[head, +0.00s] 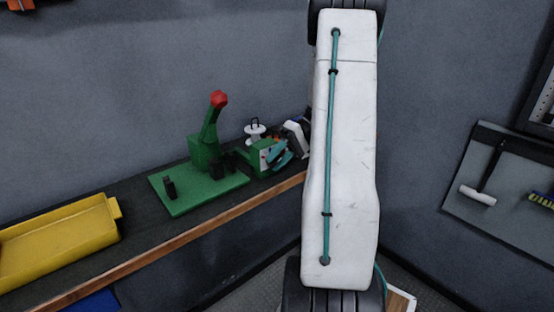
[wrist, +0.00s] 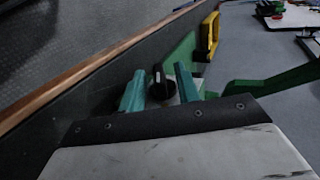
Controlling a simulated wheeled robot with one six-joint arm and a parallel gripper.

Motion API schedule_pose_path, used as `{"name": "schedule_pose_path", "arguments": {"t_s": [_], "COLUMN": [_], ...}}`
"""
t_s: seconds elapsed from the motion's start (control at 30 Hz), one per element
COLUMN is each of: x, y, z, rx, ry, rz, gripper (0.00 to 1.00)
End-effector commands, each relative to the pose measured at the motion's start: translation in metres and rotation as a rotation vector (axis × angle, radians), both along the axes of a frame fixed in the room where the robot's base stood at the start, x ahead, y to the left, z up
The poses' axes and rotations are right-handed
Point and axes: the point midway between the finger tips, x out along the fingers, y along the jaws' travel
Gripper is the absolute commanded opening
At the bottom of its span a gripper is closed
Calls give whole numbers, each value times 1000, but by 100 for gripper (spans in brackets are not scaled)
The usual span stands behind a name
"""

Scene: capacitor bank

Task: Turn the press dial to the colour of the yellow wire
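The green press (head: 203,152) with a red-knobbed lever stands on its green base plate on the bench. To its right is a small green box (head: 258,160), partly hidden by my gripper (head: 281,154). In the wrist view a black dial knob (wrist: 158,79) on a pale round plate lies between the two teal fingers of my gripper (wrist: 159,73). The fingers are apart, one on each side of the knob. I cannot tell whether they touch it. Colour marks around the dial cannot be made out. No yellow wire can be made out in either view.
A yellow tray (head: 62,238) sits at the left on the bench (head: 135,252), which has a wooden front edge. A white object (head: 255,130) stands behind the green box. Tools hang on a grey wall panel (head: 505,205) at the right. My white arm link blocks the middle.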

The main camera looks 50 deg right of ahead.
Motion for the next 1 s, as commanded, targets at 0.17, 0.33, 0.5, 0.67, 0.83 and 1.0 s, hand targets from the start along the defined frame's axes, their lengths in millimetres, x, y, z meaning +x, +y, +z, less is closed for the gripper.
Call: {"name": "schedule_pose_path", "arguments": {"t_s": [0.17, 0.33, 0.5, 0.67, 0.83, 1.0], "x": [-1, -7, -12, -16, -16, -16], "y": [-6, -30, -53, -65, -67, -67], "z": [3, 16, 29, 36, 38, 38], "rx": [-1, -2, -2, -1, 0, 0], "ry": [0, -2, 0, 0, 0, 0], "rz": [-1, -2, -2, -1, -1, -1], "gripper": [33, 33, 33, 33, 33, 33]}}
